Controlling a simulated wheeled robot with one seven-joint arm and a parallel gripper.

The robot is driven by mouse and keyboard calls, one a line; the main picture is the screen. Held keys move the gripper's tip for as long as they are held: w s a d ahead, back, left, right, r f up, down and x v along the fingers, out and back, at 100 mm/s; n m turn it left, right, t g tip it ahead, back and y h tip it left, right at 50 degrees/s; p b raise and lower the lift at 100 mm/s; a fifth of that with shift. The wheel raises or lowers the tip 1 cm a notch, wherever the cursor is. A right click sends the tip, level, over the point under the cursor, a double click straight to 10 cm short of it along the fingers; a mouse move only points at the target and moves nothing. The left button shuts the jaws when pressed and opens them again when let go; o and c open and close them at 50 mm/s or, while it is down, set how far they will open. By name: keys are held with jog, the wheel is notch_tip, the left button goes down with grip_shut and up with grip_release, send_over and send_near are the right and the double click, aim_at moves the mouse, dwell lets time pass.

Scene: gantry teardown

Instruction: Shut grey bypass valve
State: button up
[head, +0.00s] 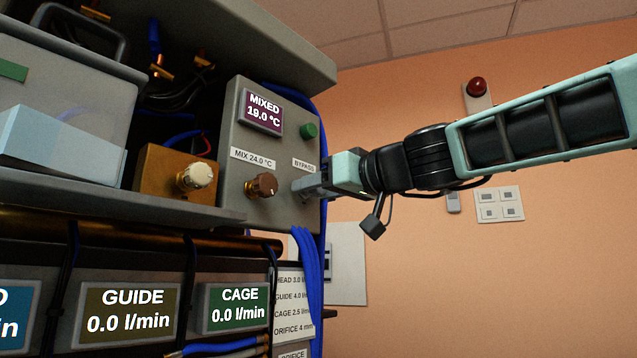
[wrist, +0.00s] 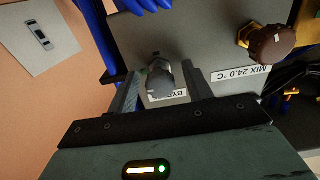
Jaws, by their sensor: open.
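The grey bypass valve (wrist: 160,82) is a small grey knob on the grey control box, beside the BYPASS label (head: 304,164). In the wrist view it sits between the two fingers of my gripper (wrist: 160,88), which are open on either side of it. I cannot tell whether either finger touches it.
A brown mix knob (head: 262,186) sits left of the bypass, and a cream knob (head: 196,177) on an orange block further left. A green button (head: 309,130) and the MIXED display (head: 262,111) are above. Blue hoses (head: 307,275) run down the box's right side.

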jog(key=shift+w+a, duration=0.1)
jog(key=c, duration=1)
jog(key=shift+o, duration=0.2)
jog(key=shift+m, duration=0.5)
jog(key=m+b, duration=0.1)
jog(key=m, duration=0.2)
jog(key=shift+f+b, duration=0.1)
jog(key=shift+b, duration=0.2)
jog(key=m, duration=0.9)
jog(key=shift+m, duration=0.4)
jog(key=m, duration=0.4)
jog(key=shift+m, duration=0.3)
